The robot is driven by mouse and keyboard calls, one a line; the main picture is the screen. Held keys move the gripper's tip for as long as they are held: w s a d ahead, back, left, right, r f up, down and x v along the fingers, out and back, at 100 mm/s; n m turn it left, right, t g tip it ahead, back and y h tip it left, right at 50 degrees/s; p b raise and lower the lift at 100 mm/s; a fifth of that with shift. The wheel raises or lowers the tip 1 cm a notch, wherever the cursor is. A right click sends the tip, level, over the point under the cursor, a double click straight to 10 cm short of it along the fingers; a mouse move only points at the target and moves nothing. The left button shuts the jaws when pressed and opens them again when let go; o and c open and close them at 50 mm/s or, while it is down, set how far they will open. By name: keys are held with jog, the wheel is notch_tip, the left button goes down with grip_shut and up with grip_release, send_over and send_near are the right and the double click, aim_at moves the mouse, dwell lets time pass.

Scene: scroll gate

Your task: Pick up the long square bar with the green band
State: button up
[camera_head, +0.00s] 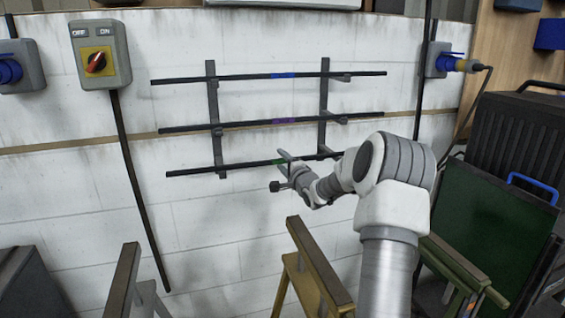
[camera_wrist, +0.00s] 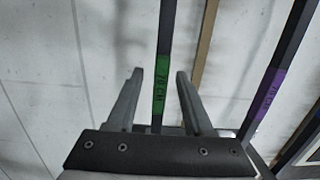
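The long dark bar with the green band (camera_head: 225,167) is the lowest of three bars on a wall rack. Its green band (camera_wrist: 161,72) shows in the wrist view, with faint lettering on it. My gripper (camera_head: 279,171) is at this band in the head view and partly covers it. In the wrist view my gripper (camera_wrist: 160,74) is open, with the bar running between its two fingers. A gap shows on each side of the bar, so neither finger appears to touch it. The bar still lies on the rack. How deep it sits between the fingers is hard to tell.
The bars with purple (camera_head: 283,121) and blue (camera_head: 284,75) bands hang above, on two rack uprights (camera_head: 213,105). A switch box (camera_head: 99,55) is on the wall at left, a plugged socket (camera_head: 443,60) at right. Wooden trestles (camera_head: 318,265) stand below.

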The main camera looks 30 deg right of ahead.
grip_shut()
dwell(1.1)
jog(key=shift+r, duration=0.2)
